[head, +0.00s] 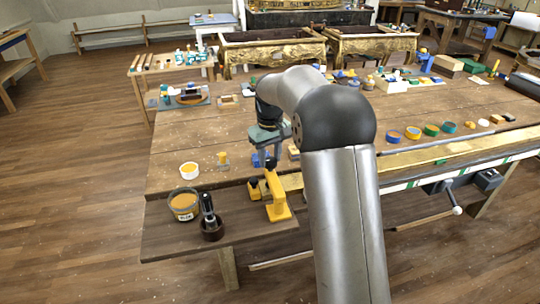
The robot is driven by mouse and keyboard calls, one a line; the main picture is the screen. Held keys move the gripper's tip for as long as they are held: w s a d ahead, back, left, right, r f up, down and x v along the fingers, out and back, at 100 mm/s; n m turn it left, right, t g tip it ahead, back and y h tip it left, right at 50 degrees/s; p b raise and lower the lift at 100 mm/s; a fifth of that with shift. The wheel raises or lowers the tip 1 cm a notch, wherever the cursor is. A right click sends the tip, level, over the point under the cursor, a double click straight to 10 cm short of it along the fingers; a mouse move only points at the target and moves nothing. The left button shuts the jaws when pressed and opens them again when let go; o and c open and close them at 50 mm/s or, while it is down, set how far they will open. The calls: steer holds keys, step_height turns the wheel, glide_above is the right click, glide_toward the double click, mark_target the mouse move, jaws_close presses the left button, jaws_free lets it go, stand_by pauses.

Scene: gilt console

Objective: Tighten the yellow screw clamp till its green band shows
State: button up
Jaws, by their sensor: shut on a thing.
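The yellow screw clamp (278,198) stands upright at the front edge of the workbench (225,237), left of my arm. My gripper (264,163) is directly above it, pointing down. Its jaws are shut at the top of the clamp, on what looks like its screw end. The fingers cover that part, and it is too small to make out clearly. I cannot see a green band on the clamp from here.
Coloured tape rolls (413,132) lie to the right. A gilt console (270,52) stands behind.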

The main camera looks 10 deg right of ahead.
mark_target(270, 160)
steer(key=m, duration=0.5)
steer(key=shift+w+r+m, duration=0.1)
steer(key=shift+r+m, duration=0.2)
steer(key=m, duration=0.5)
steer(key=shift+p, duration=0.3)
steer(key=shift+m, duration=0.3)
steer(key=o, duration=1)
steer(key=shift+f, duration=0.15)
step_height(270, 160, up, 18)
steer(key=shift+f+b, duration=0.25)
steer(key=shift+b, duration=0.05)
